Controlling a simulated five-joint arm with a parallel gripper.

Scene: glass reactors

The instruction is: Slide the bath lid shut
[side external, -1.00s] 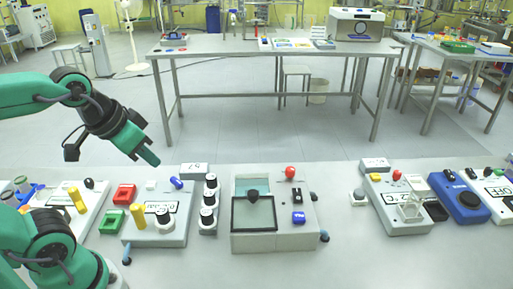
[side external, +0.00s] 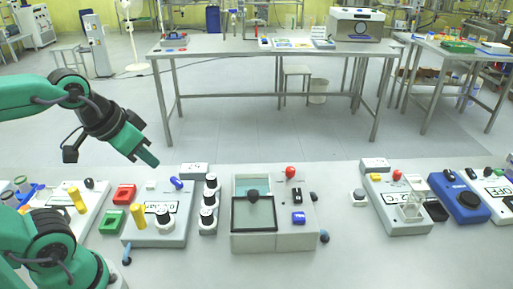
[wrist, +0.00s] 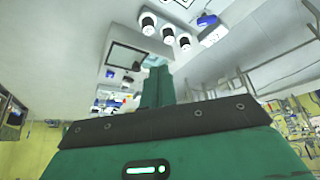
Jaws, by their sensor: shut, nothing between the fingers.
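The bath is a light grey box (side external: 271,240) in the middle of the bench in the side external view. Its lid, a dark-framed panel (side external: 252,213) with a black knob (side external: 252,195), lies over the front part of the opening. A strip of teal bath interior (side external: 253,181) shows uncovered behind it. My gripper (side external: 150,159) is shut and empty, above the bench's back edge, left of the bath and apart from it. In the wrist view my green fingers (wrist: 158,84) are together, with the dark-framed lid (wrist: 127,57) beyond them.
Three black-and-white knobs (side external: 208,205) stand just left of the bath. A red knob (side external: 290,172), a black switch (side external: 297,194) and a blue button (side external: 298,217) sit on its right side. Bare bench lies right of the bath, before another grey device (side external: 398,222).

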